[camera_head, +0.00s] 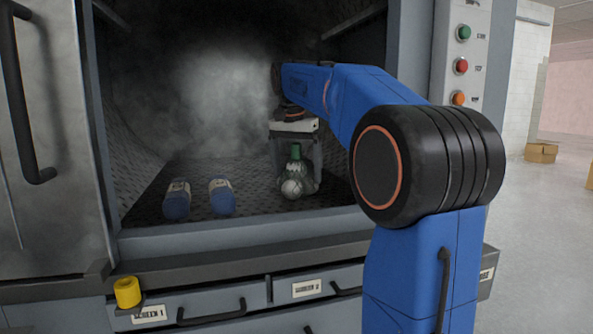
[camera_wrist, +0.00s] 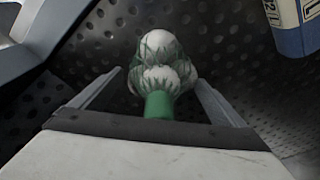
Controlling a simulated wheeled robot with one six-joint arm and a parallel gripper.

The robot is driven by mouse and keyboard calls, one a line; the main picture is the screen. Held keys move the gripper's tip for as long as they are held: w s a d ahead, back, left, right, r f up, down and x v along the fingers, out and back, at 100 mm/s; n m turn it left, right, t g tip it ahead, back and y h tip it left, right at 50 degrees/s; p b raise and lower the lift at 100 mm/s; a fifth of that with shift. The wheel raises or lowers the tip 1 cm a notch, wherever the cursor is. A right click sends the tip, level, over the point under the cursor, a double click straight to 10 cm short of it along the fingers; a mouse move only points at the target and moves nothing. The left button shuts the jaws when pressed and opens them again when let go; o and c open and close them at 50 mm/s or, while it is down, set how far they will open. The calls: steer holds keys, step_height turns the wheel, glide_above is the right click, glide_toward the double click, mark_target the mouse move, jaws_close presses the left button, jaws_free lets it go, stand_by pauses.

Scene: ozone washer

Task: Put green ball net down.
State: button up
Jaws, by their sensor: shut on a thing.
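The green ball net (camera_head: 292,182) holds several white balls in a green mesh with a green neck at its top. In the head view it hangs upright beneath my gripper (camera_head: 296,150), inside the washer chamber, at or just above the perforated floor. I cannot tell whether its bottom touches the floor. In the wrist view the net (camera_wrist: 158,72) lies between the two fingers of my gripper (camera_wrist: 160,100). The gripper is shut on the net's green neck.
Two blue bottles (camera_head: 177,199) (camera_head: 221,197) lie on the chamber floor (camera_head: 250,198) to the left; part of one blue container (camera_wrist: 295,25) shows in the wrist view. The chamber's front lip (camera_head: 240,233) and right wall bound the space. A yellow roll (camera_head: 127,291) sits outside.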

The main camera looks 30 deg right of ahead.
mark_target(295, 143)
steer(key=o, duration=0.9)
steer(key=shift+f, duration=0.1)
steer(key=r, duration=0.4)
steer(key=a+r, duration=0.1)
steer(key=r, duration=0.3)
steer(key=s+r, duration=0.1)
steer(key=r, duration=0.3)
steer(key=shift+a, duration=0.3)
